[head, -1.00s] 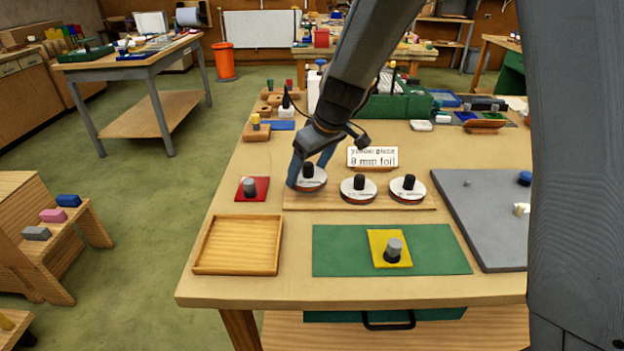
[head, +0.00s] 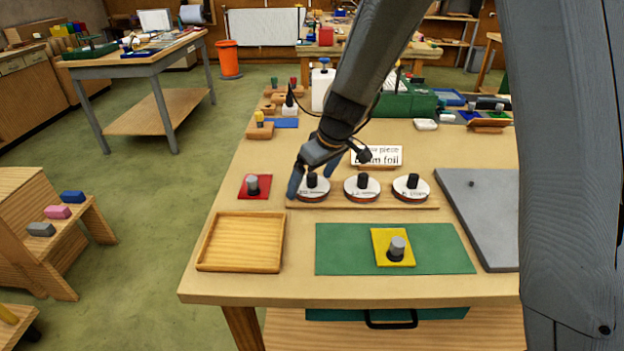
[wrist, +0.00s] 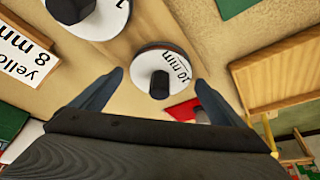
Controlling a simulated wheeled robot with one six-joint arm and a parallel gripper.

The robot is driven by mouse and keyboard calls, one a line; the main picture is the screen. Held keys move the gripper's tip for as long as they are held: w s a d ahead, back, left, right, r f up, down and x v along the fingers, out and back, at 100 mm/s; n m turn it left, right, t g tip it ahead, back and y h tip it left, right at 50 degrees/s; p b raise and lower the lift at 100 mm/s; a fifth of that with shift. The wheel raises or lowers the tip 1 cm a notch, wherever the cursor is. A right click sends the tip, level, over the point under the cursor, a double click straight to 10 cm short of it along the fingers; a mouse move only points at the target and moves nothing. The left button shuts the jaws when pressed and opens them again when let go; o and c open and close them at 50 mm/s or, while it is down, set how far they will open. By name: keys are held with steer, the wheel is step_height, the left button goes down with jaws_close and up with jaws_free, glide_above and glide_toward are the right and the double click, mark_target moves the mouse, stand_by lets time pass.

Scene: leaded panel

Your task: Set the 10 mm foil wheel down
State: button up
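The 10 mm foil wheel (wrist: 177,62), a white-topped disc with a black knob, sits on the wooden strip (wrist: 118,55). In the head view it is the leftmost wheel (head: 318,192) of three in a row. My gripper (wrist: 160,78) is open, with its blue-grey fingers spread on either side of the wheel in the wrist view and clear of its knob.
A label card (head: 377,156) stands behind the wheels, partly covered by my arm. A red square with a grey-knobbed piece (head: 254,186) is left. In front are an empty wooden tray (head: 240,268) and a green mat (head: 340,250) with a yellow square (head: 381,246). A grey board (head: 480,215) lies right.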

steer(key=shift+r, duration=0.5)
steer(key=b+v, duration=0.1)
steer(key=v, duration=1)
steer(key=shift+s+d+b, duration=0.2)
steer(key=shift+b, duration=0.2)
